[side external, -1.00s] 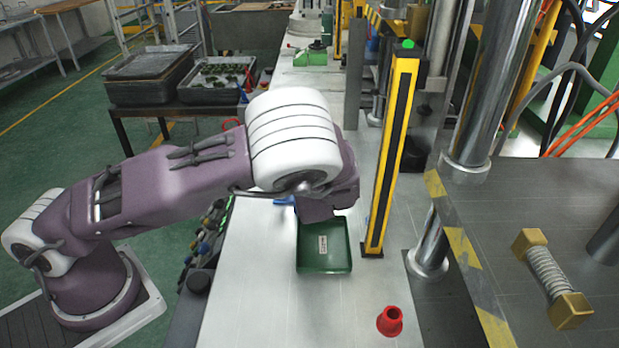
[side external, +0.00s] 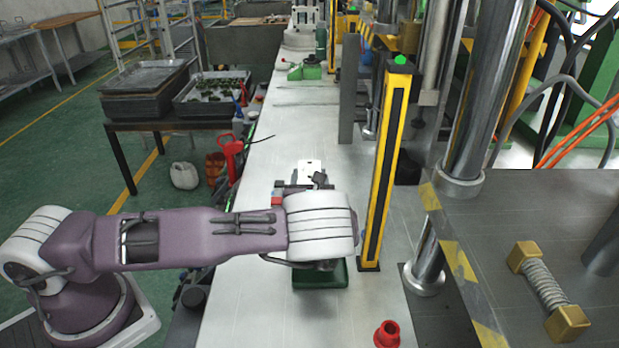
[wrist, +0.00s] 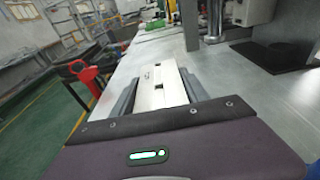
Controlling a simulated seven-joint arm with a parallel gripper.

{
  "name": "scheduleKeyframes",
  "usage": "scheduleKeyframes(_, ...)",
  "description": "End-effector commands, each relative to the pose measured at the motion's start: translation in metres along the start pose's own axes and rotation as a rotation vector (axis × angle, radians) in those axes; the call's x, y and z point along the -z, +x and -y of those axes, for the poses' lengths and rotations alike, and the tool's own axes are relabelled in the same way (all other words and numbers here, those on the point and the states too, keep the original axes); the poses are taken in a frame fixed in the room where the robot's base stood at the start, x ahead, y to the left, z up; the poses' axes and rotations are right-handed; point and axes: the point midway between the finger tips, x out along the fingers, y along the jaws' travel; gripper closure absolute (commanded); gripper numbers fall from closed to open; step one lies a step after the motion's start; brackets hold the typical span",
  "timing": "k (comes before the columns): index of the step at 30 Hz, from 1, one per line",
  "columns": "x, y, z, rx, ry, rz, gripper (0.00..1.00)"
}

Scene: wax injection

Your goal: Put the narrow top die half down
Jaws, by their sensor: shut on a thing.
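The narrow top die half (wrist: 158,76) is a pale, flat block with a dark slot, between the two dark fingers of my gripper (wrist: 160,92) in the wrist view. My gripper is shut on it. In the side external view, my gripper (side external: 304,186) points toward the back of the pale bench, and the pale die half (side external: 309,167) sticks out beyond it. The gap between the die half and the bench cannot be judged. The lower part of the die half is hidden by the fingers and my wrist.
A green tray (side external: 321,281) lies on the bench (side external: 250,309), mostly covered by my arm. A yellow-black post (side external: 388,165) stands close on the right. A red funnel-like piece (side external: 387,334) is near the front. The bench beyond my gripper is largely clear up to a green device (side external: 304,72).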

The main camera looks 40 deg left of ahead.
Motion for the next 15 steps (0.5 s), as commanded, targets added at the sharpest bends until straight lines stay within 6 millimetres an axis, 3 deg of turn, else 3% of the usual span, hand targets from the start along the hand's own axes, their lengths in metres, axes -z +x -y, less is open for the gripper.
scheduleKeyframes(11, 0.0041, 0.001, 0.0, -0.001, -0.002, 0.002, 1.0)
scheduleKeyframes(12, 0.0045, 0.0008, 0.0, -0.001, -0.002, 0.0, 0.4)
scheduleKeyframes(15, 0.0044, 0.0008, 0.0, -0.001, -0.002, 0.0, 0.26)
